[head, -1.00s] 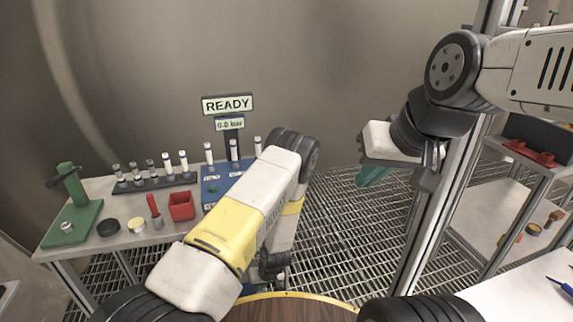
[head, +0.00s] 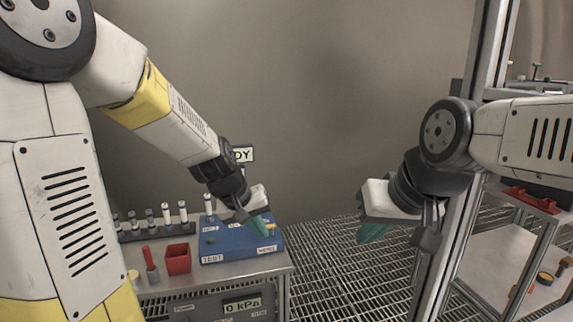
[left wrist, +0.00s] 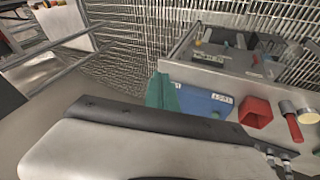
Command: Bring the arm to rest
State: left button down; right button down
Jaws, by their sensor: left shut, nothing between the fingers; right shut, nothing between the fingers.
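My left arm comes in from the left, and my left gripper (head: 260,229) with teal fingers is shut and empty. In the head view it overlaps the right part of the blue test box (head: 226,247) on the bench; whether it touches cannot be told. In the left wrist view the teal fingers (left wrist: 162,92) show beside the blue box (left wrist: 205,103). My right gripper (head: 373,233) is shut and empty, with teal fingers pointing down, left of a steel post.
A red bin (head: 178,259) and a dark rack (head: 150,233) with several vials stand left of the blue box. A steel post (head: 470,130) and a shelf cart (head: 520,260) stand right. Grated floor lies between.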

pick_arm(q)
jog(key=s+a+r, duration=0.2)
jog(key=s+r, duration=0.1)
jog(key=s, duration=0.2)
jog(key=s+a+r+m+t+y, duration=0.1)
jog(key=s+a+r, duration=0.2)
jog(key=s, duration=0.3)
jog(key=s+a+r, duration=0.2)
jog(key=s+r, duration=0.3)
jog(key=s, duration=0.1)
jog(key=shift+a+m+t, duration=0.3)
jog(key=shift+m, duration=0.1)
